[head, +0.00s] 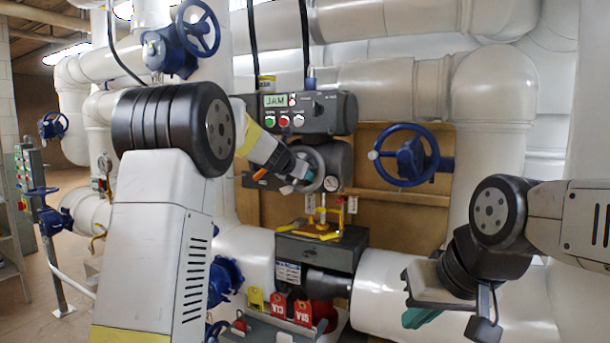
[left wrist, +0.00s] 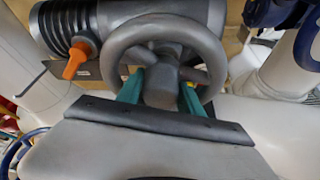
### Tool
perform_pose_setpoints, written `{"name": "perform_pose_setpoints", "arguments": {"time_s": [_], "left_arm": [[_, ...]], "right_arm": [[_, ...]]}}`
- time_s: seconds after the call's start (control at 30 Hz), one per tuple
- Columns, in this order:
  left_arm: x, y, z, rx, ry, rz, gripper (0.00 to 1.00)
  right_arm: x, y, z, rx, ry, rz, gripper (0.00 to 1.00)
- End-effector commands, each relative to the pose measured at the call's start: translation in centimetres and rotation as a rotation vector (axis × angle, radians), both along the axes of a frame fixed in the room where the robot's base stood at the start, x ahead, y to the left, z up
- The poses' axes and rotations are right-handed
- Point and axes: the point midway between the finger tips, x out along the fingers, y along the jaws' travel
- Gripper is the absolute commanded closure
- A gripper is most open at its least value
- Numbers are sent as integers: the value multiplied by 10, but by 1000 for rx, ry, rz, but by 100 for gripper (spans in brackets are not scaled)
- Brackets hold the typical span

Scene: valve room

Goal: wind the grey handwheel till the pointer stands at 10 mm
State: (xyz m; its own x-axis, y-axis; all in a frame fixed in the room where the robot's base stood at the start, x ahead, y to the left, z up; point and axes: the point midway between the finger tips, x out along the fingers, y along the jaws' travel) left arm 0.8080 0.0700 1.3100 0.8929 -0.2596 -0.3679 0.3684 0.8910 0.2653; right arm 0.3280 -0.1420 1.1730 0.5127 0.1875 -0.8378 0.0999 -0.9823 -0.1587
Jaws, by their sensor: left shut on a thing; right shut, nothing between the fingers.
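The grey handwheel (head: 321,160) is on the front of a dark grey housing in the middle of the head view. In the left wrist view the wheel (left wrist: 116,48) shows large, with its spokes and hub. My left gripper (head: 300,174) is at the wheel. In the left wrist view its teal fingers (left wrist: 160,94) reach inside the rim, one on each side of the hub, and are shut on the wheel. My right gripper (head: 420,317) is shut and empty, low at the right.
A grey box with a green "JAM" display (head: 275,101) and buttons is above the wheel. A blue handwheel (head: 405,155) is to the right. An orange lever (left wrist: 77,58) sticks out left of the grey wheel. Thick white pipes surround the space.

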Motion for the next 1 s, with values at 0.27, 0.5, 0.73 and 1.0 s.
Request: {"name": "perform_pose_setpoints", "arguments": {"time_s": [0.27,0.5,0.73,1.0], "left_arm": [[0,1,-4,117,-39,-2,100],[0,2,-5,153,-53,-1,100],[0,2,-5,156,-54,-2,100],[0,2,-5,154,-54,-1,41]], "right_arm": [[0,0,0,0,0,0,100],[0,0,0,0,0,0,100],[0,0,0,0,0,0,100],[0,0,0,0,0,0,100]]}}
